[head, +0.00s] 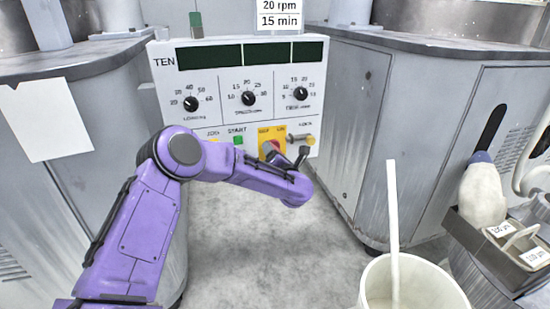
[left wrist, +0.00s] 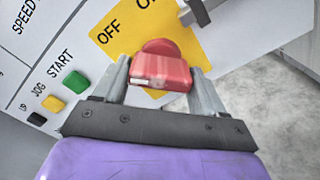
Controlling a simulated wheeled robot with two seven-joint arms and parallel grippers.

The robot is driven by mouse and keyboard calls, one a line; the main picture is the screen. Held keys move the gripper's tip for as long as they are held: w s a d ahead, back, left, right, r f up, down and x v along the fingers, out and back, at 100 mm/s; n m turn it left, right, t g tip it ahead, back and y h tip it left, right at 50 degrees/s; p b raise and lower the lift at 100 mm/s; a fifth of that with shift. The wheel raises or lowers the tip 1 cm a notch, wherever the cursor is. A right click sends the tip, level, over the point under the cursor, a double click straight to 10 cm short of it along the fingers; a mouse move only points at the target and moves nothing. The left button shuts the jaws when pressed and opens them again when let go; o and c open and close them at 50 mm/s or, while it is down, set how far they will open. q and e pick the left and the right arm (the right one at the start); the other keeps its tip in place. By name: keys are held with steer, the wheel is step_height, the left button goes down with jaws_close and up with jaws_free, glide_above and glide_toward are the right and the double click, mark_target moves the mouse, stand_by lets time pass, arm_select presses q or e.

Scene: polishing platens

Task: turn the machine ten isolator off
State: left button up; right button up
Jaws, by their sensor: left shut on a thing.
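The machine ten panel (head: 172,108) faces me in the head view, marked TEN. Its isolator is a red handle (head: 270,147) on a yellow plate (head: 264,134), low on the panel. In the left wrist view the red handle (left wrist: 162,70) sits between the two fingers of my left gripper (left wrist: 163,85), which is shut on it. OFF and ON are printed on the yellow plate (left wrist: 115,50). I cannot tell which label the handle points to. In the head view my purple left arm partly hides the handle. My right gripper is not in view.
Green START button (head: 238,140) and yellow JOG button lie left of the isolator. A brass LOCK fitting (head: 297,139) is close on its right. Three dials, including the middle one (head: 248,98), sit above. A white bucket (head: 415,285) with a stick stands front right. Grey floor is clear between.

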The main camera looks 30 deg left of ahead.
arm_select(q)
steer(key=shift+d, duration=0.1)
stand_by(0.3)
steer(key=o, duration=0.7)
steer(key=shift+s+d, duration=0.2)
steer(key=p+v, duration=0.2)
steer(key=v, duration=0.8)
